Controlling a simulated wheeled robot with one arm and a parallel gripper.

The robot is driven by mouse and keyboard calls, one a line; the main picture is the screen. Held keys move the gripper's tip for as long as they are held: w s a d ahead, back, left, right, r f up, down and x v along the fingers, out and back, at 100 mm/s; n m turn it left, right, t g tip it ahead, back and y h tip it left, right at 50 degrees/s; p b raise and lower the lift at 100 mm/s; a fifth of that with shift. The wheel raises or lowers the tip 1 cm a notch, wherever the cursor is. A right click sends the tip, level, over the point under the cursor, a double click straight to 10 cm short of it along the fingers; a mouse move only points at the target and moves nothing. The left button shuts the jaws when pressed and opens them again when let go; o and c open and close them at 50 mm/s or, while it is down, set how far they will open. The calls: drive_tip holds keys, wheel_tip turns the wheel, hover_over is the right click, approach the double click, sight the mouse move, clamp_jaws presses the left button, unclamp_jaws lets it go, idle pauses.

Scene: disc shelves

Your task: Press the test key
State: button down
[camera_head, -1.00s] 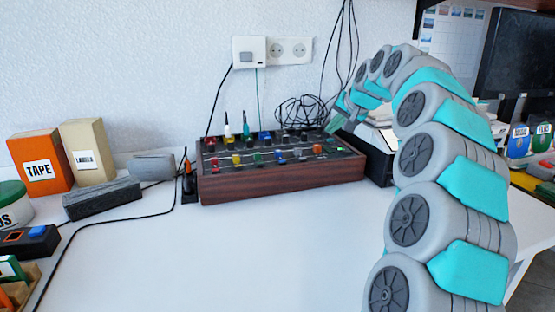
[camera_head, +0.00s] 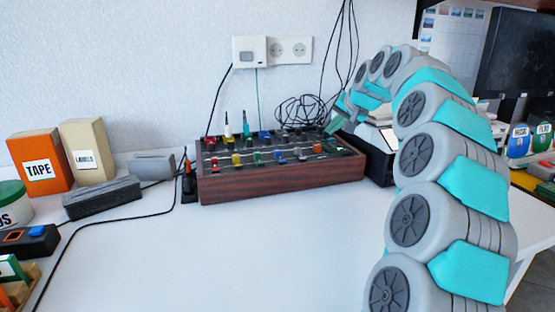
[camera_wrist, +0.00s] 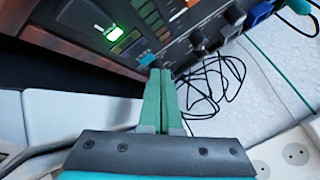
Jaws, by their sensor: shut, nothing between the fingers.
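A wood-sided control console (camera_head: 285,182) with rows of coloured keys, sliders and knobs stands on the white table against the wall. My gripper (camera_head: 337,122) is at its far right corner, partly hidden by my arm. In the wrist view my gripper (camera_wrist: 160,72) is shut and empty, its green fingers pressed together. Its tips are at the edge of the console panel, close to a small teal key (camera_wrist: 147,59); I cannot tell if they touch it. A green-lit switch (camera_wrist: 113,32) is farther up the panel. No test label is readable.
Coiled black cable (camera_head: 300,110) lies behind the console. A wall socket (camera_head: 290,50) is above. A tape box (camera_head: 38,160), a labels box (camera_head: 84,152) and grey blocks stand at left. The table front is clear.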

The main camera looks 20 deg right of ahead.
sight(332, 143)
drive_tip(key=shift+f, duration=0.35)
drive_tip(key=shift+f, duration=0.3)
idle(0.4)
drive_tip(key=shift+r, duration=0.85)
drive_tip(key=shift+r+p, duration=2.05)
drive_tip(key=shift+r, duration=0.95)
